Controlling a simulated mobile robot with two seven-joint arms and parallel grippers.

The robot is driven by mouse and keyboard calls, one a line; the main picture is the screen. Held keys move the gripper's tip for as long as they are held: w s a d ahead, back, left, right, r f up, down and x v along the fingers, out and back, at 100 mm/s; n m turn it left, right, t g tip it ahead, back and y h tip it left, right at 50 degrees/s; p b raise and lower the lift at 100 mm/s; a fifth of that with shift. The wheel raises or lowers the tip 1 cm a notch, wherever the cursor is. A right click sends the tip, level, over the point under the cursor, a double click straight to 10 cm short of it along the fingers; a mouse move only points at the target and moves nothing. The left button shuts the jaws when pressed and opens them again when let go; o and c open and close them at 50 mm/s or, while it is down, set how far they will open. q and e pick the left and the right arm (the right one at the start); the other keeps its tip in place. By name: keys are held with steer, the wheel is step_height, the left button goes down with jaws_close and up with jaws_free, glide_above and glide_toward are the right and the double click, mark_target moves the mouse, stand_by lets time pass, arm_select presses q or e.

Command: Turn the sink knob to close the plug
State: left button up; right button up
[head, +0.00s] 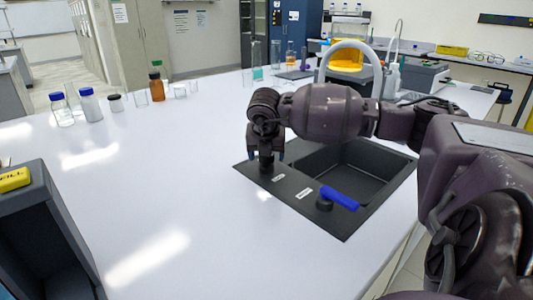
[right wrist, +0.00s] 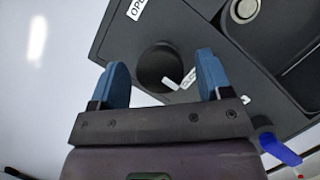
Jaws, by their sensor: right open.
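The black sink (head: 290,190) is set into the white counter. The round dark sink knob (head: 267,163) stands near its left corner, partly hidden by my right gripper in the head view. In the right wrist view the knob (right wrist: 157,66) lies between and ahead of the two blue fingertips, with a white mark by its edge. My right gripper (right wrist: 162,75) is open, pointing down over the knob; I see gaps on both sides and cannot tell any contact. An "OPEN" label (right wrist: 137,8) is beside the knob. My left gripper is not in view.
A blue lever (head: 340,198) stands on the sink's front rim, and a curved faucet (head: 350,45) rises behind. Bottles and beakers, including a brown bottle (head: 156,87), line the counter's back. A grey box (head: 50,235) is at left. The counter's middle is clear.

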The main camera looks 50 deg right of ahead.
steer(key=p+v, duration=0.1)
steer(key=v, duration=0.9)
steer(key=shift+a+r+p, duration=0.2)
steer(key=shift+r+p, duration=0.1)
